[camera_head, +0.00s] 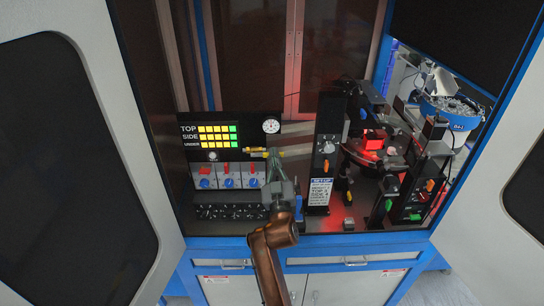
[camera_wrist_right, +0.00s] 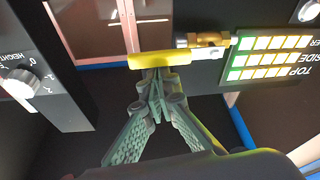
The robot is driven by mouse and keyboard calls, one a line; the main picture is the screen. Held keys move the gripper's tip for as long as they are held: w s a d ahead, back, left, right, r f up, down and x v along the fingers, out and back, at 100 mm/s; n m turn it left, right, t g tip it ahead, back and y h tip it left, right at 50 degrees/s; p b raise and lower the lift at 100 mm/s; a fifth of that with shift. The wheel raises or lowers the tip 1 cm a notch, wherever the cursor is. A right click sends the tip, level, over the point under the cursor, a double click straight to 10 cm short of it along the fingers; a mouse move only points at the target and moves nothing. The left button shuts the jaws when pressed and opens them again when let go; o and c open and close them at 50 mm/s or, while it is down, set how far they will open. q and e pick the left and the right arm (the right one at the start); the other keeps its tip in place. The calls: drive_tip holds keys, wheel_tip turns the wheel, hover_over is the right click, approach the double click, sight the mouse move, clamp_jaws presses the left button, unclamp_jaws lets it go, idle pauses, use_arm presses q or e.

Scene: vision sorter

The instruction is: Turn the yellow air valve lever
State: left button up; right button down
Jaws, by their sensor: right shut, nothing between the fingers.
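The yellow air valve lever (camera_head: 275,152) sits at the right end of a brass fitting (camera_head: 256,151), below the round gauge (camera_head: 271,126). In the right wrist view the lever (camera_wrist_right: 160,60) lies about level, joined to the metal and brass valve body (camera_wrist_right: 205,42). My right gripper (camera_head: 274,164) is shut and empty, its fingertips (camera_wrist_right: 157,76) right at the lever's edge. I cannot tell whether they touch it. My left gripper is not in view.
A tall black post with a height knob (camera_head: 328,147) stands close on the right. Sorter machinery (camera_head: 375,150) fills the right side.

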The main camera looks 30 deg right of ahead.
drive_tip(key=shift+f, duration=0.35)
idle(0.3)
wheel_tip(320, 180, up, 10)
drive_tip(key=shift+r, duration=0.25)
idle(0.3)
drive_tip(key=shift+a, duration=0.15)
